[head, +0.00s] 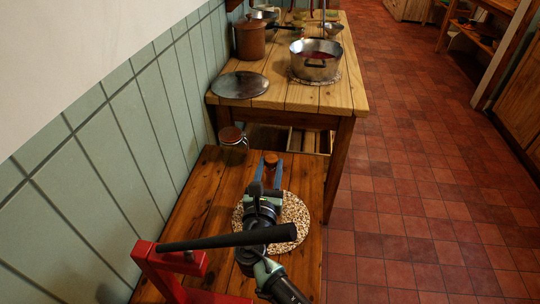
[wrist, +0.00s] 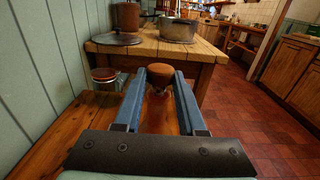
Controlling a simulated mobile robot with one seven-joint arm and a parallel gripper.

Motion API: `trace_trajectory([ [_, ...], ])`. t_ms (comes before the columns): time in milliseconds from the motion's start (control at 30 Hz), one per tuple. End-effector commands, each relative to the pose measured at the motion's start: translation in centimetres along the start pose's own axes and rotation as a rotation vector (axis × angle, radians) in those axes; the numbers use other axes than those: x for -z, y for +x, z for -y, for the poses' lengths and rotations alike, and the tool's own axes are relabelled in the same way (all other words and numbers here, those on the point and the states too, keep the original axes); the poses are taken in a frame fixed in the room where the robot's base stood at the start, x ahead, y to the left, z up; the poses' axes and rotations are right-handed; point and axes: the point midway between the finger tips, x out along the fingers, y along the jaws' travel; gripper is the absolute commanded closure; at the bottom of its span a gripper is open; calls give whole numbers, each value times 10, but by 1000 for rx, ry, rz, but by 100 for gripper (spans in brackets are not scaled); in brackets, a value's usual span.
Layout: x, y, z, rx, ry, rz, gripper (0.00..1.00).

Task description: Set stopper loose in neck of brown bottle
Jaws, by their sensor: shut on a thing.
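My gripper (wrist: 160,88) is shut on the stopper (wrist: 160,74), a rounded brown piece between the tips of its blue fingers. Whether the stopper touches a neck cannot be seen.
A round speckled mat (head: 295,212) lies under my arm on the low wooden table (head: 190,215). A glass jar with a reddish lid (head: 233,139) stands left of the gripper. Behind is a higher table with a metal pot (head: 316,68) and a dark round plate (head: 239,85).

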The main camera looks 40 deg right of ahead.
Motion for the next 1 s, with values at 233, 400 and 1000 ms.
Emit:
trace_trajectory([
  [233,8,0,0,0,0,-1,100],
  [400,12,0,0,0,0,0,100],
  [1000,20,0,0,0,1,0,28],
])
